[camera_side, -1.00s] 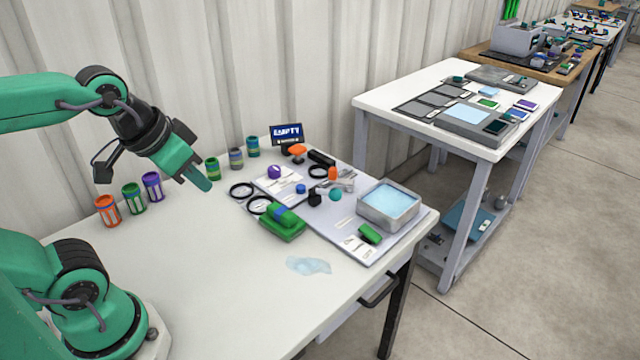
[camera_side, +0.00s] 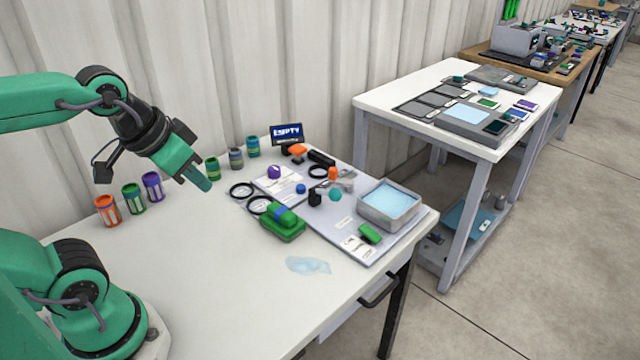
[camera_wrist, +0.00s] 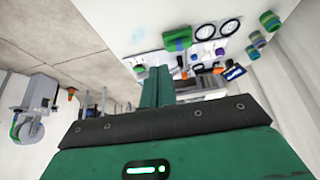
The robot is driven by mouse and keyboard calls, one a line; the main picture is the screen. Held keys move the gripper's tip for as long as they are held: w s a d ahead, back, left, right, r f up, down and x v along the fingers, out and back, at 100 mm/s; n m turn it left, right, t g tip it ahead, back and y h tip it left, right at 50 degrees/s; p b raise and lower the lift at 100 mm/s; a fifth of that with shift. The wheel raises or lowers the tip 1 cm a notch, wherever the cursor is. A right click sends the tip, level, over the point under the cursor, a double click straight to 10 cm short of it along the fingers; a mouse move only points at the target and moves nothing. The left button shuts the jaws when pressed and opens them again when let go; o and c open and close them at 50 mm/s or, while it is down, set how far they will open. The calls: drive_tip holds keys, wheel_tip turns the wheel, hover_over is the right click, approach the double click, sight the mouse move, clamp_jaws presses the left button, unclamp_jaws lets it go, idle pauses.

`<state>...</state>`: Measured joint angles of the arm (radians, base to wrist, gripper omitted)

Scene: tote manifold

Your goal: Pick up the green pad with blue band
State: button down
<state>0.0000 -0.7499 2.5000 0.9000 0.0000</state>
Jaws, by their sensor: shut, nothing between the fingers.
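The green pad with blue band (camera_side: 283,222) lies near the left front edge of the grey mat on the white table. It also shows in the wrist view (camera_wrist: 176,39), beyond the fingers. Its blue band (camera_side: 284,215) crosses the top. My gripper (camera_side: 203,184) is shut and empty, held in the air to the left of the pad and clear of it. In the wrist view the fingers (camera_wrist: 158,74) stand together, with nothing seen between them.
The grey mat (camera_side: 330,245) also carries a blue-filled tray (camera_side: 390,205), black rings and a smaller green block (camera_side: 370,233). Several coloured cans stand along the wall, including an orange can (camera_side: 107,210). A pale blue puddle (camera_side: 307,265) lies in front of the pad.

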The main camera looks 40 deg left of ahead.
unclamp_jaws()
idle(0.5)
drive_tip(key=shift+w, duration=0.15)
drive_tip(key=g, duration=0.6)
hover_over(281, 210)
drive_tip(key=shift+n, duration=0.4)
wheel_tip(281, 210, down, 14)
drive_tip(key=shift+f, duration=0.55)
drive_tip(key=shift+f, duration=0.1)
